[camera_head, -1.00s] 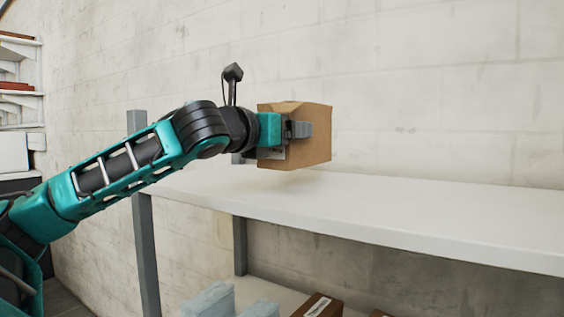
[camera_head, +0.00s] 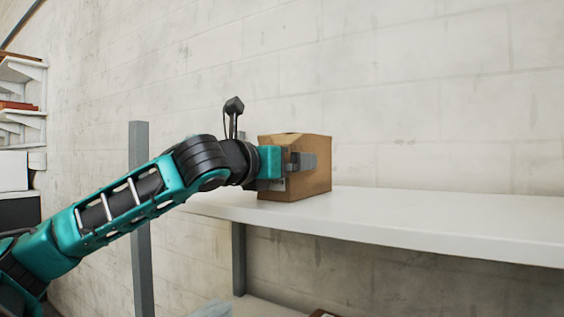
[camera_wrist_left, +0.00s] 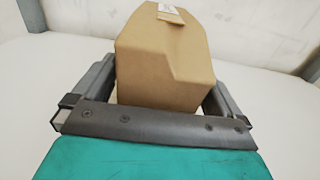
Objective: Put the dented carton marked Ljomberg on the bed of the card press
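A brown cardboard carton (camera_head: 312,178) is between the fingers of my left gripper (camera_head: 297,162), over or on the white shelf. I cannot tell whether its base touches the shelf. In the left wrist view the carton (camera_wrist_left: 165,70) is upright with a bent-in corner on its top right side and a pale label on top, too small to read. One finger lies along each side of it. The card press cannot be made out in these views. My right gripper is not in view.
The white shelf (camera_head: 430,220) runs clear to the right of the carton, with a pale block wall behind it. A grey post (camera_head: 140,220) stands at its left end. A pale blue thing (camera_head: 212,310) shows below. Wall shelves (camera_head: 22,95) are at far left.

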